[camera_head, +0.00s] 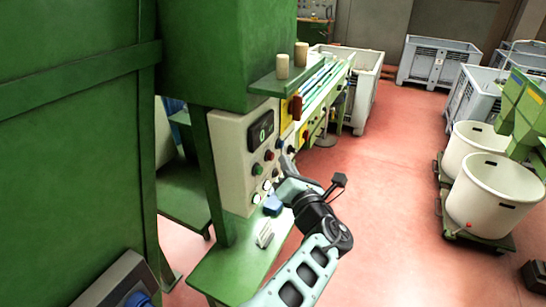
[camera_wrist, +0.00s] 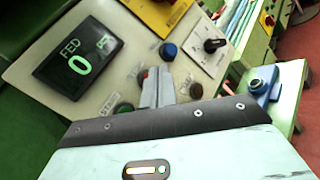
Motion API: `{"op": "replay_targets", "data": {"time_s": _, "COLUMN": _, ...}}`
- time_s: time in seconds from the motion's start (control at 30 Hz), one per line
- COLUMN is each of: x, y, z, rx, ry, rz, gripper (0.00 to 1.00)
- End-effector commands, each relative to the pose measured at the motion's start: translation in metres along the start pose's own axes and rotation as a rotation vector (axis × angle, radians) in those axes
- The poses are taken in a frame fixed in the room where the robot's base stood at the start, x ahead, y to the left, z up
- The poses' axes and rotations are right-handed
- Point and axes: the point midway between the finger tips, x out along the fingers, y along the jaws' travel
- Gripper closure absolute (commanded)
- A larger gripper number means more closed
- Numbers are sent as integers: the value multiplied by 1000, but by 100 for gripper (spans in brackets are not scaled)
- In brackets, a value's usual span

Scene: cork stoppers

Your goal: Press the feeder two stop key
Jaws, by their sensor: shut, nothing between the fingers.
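A pale control panel (camera_head: 232,160) on the green machine carries a dark display (camera_head: 261,128) and several round keys. A red key (camera_head: 269,155) sits below the display, with a green key (camera_head: 257,169) lower left of it. I cannot read which key is the feeder two stop key. In the wrist view the display reads "FED 0" (camera_wrist: 78,60); a green key (camera_wrist: 122,110) and a dark key (camera_wrist: 195,90) flank my gripper (camera_wrist: 157,76). My gripper (camera_head: 285,160) is shut and empty, its tips at the panel face. The fingers hide part of the panel; contact cannot be told.
A blue knob (camera_wrist: 168,50) and a black rotary switch (camera_wrist: 213,45) sit close beyond the fingertips. Two corks (camera_head: 282,66) stand on the green shelf above the panel. A green ledge (camera_head: 225,270) lies below. Red floor is open to the right.

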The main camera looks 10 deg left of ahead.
Motion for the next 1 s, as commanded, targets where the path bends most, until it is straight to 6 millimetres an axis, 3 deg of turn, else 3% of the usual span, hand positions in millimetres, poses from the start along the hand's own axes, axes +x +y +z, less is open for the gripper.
{"op": "replay_targets", "data": {"time_s": 1.0, "x": 8, "y": 6, "z": -6, "rx": 0, "ry": 0, "rz": 0, "gripper": 100}}
